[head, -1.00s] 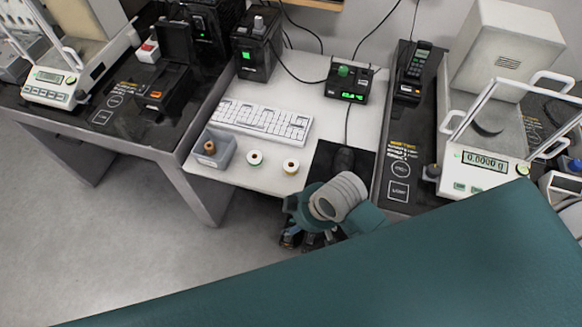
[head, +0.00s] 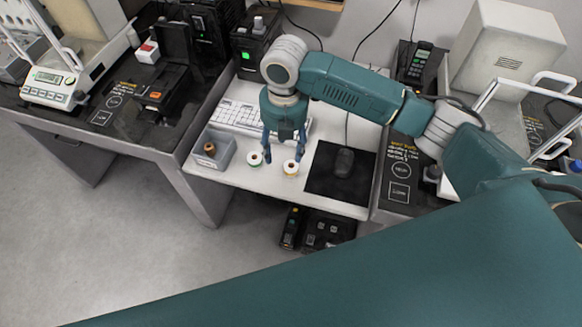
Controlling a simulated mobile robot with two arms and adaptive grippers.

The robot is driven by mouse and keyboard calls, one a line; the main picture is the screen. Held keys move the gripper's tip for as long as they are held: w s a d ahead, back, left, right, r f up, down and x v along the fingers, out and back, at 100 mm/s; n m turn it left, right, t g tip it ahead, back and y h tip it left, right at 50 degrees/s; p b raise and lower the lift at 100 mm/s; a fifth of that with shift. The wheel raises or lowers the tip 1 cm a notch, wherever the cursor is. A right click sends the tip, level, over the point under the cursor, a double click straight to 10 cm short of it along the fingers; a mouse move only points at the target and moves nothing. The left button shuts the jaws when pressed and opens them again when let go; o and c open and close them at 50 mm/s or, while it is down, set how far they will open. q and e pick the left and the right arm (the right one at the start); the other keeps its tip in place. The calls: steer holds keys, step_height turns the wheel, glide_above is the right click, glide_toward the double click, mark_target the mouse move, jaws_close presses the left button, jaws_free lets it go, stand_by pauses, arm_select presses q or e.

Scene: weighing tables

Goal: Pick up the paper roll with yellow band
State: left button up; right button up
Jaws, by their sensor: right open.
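The paper roll with yellow band (head: 291,169) stands upright on the white table section near its front edge. A second white roll (head: 254,159), with what looks like a greenish band, stands just left of it. My right gripper (head: 283,153) points down over the table by the rolls, its two fingers apart with nothing held between them. One fingertip is near the left roll and the other is close behind the yellow-banded roll. I cannot tell exact height or contact. My left gripper is not in view.
A grey bin (head: 226,151) with a brown spool stands left of the rolls. A white keyboard (head: 228,116) lies behind, partly hidden by my arm. A mouse (head: 344,162) sits on a black mat (head: 325,180) to the right. Balances stand on both side tables.

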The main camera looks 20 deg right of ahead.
steer(key=d+r, duration=0.1)
glide_above(291, 167)
steer(key=shift+n, duration=0.4)
steer(key=f, duration=0.5)
steer(key=shift+w+a+p, duration=0.2)
steer(key=shift+w+p, duration=0.1)
steer(key=shift+w, duration=0.1)
steer(key=shift+s+f, duration=0.15)
steer(key=shift+f, duration=0.35)
steer(key=f, duration=0.1)
steer(key=f+p, duration=0.1)
steer(key=f, duration=0.1)
steer(key=shift+s+d+f, duration=0.15)
steer(key=shift+s+f, duration=0.1)
steer(key=shift+f, duration=0.45)
steer(key=shift+c, duration=0.5)
steer(key=c, duration=1.2)
